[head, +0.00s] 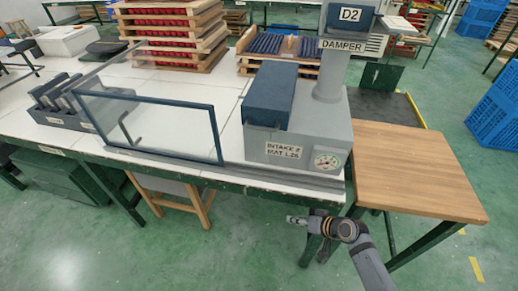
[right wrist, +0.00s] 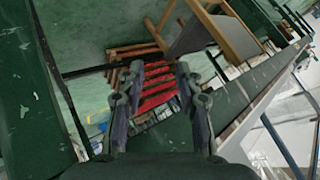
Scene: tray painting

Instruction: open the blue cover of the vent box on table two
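The vent box (head: 270,158) is grey, with a label reading "INTAKE 2 MAT L.26" and a round gauge (head: 327,161) on its front. It stands near the front edge of the white table (head: 215,178). Its blue cover (head: 270,92) lies on top at the left and looks shut. A grey column marked "DAMPER" and "D2" rises beside the cover. My right gripper (head: 297,220) is in front of and below the table edge, apart from the box. In the right wrist view its fingers (right wrist: 160,82) are spread and empty. My left gripper is not in view.
A framed clear panel (head: 150,125) stands left of the box. A wooden-topped side table (head: 417,170) is on the right. Stacked wooden trays with red contents (head: 170,35) are behind. A stool (head: 172,195) stands under the table. The floor in front is clear.

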